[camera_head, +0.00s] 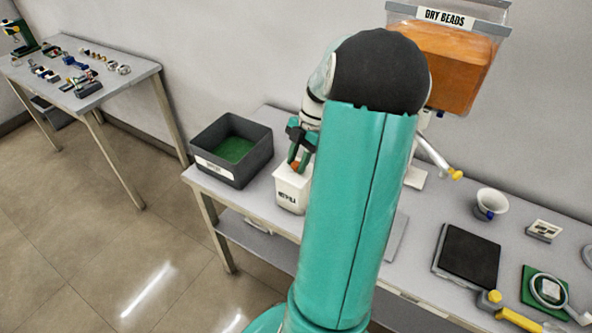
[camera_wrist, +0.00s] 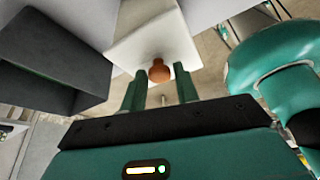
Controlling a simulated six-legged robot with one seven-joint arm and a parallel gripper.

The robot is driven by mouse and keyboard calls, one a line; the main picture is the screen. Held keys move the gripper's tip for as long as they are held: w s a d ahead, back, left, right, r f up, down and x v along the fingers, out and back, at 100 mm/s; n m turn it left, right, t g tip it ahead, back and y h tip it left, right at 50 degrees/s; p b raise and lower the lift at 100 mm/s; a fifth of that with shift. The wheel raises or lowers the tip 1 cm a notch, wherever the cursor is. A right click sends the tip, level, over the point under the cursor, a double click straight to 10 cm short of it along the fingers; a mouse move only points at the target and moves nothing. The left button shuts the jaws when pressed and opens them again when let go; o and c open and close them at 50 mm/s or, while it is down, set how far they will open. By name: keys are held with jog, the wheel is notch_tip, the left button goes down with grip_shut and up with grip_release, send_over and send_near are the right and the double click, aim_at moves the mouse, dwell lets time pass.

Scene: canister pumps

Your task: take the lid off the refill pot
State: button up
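The refill pot (camera_head: 290,192) is a white, square-sided pot with a dark label, standing on the bench beside the dark bin. Its lid carries an orange-brown knob (camera_wrist: 159,72); the lid's edge is hard to make out. My gripper (camera_head: 296,160) is over the pot, with the knob between its lower ends. In the wrist view its two green fingers (camera_wrist: 160,70) stand apart on either side of the knob, with a gap showing on each side. The white pot top (camera_wrist: 152,38) lies just beyond the fingertips. My arm hides part of the bench right of the pot.
The dark bin (camera_head: 232,150) with green contents stands close left of the pot. A hopper of orange beads marked DRY BEADS (camera_head: 450,60) is behind my arm. A black pad (camera_head: 467,256), a white funnel cup (camera_head: 490,204) and a yellow-ended tool (camera_head: 510,313) lie to the right.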

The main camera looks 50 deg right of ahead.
grip_shut()
jog(key=shift+r, duration=0.1)
